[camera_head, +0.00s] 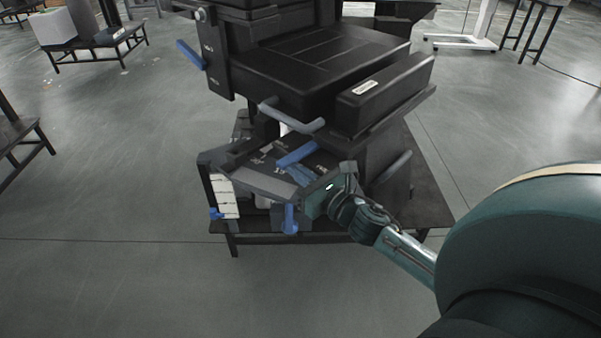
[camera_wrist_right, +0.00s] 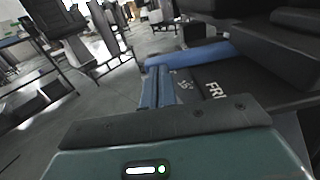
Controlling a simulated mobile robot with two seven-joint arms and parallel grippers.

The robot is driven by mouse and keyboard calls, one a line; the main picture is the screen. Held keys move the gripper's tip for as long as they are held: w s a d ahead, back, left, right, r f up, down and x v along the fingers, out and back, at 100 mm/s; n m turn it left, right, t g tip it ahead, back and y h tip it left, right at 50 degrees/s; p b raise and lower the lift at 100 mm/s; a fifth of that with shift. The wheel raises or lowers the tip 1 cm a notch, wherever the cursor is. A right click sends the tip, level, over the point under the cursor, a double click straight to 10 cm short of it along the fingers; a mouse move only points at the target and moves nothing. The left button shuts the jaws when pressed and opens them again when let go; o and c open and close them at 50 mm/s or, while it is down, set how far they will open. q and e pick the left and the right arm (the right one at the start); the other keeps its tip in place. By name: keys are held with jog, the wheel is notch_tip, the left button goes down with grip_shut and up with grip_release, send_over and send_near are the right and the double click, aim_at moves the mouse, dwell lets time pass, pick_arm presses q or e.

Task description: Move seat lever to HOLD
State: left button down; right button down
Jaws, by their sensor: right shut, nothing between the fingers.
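A black seat (camera_head: 310,65) on a column stands on a low dark platform. A blue lever bar (camera_head: 297,155) sits beneath the seat front, over a dark panel with white lettering; the bar also shows in the wrist view (camera_wrist_right: 205,54). Beside the bar the panel (camera_wrist_right: 225,82) shows letters starting "FRI"; the rest is cut off. I cannot read HOLD anywhere. My right gripper (camera_head: 296,172) is shut and empty, close to the blue bar on its near side; I cannot tell whether they touch. Its fingers (camera_wrist_right: 157,86) are together in the wrist view. My left gripper is not in view.
Another blue lever (camera_head: 190,54) sticks out left of the seat. A grey bent bar (camera_head: 290,117) crosses below the seat front. A blue handle (camera_head: 290,219) hangs at the front, right of a white marked scale (camera_head: 225,196). Floor around the platform is clear.

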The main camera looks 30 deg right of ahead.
aim_at(285, 169)
jog(key=m+h, duration=0.1)
jog(key=w+h, duration=0.1)
jog(key=shift+a+m+h, duration=0.35)
jog(key=shift+m+h, duration=0.05)
jog(key=shift+w+a+r+m+h+p, duration=0.2)
jog(key=shift+w+h, duration=0.15)
jog(key=shift+w, duration=0.15)
jog(key=shift+w+a+r+m+h+p, duration=0.1)
jog(key=shift+w+a+m+h+p, duration=0.1)
jog(key=shift+w+h, duration=0.25)
jog(key=shift+w+a+f, duration=0.1)
jog(key=shift+w+f, duration=0.1)
jog(key=shift+w, duration=0.3)
jog(key=shift+s, duration=0.1)
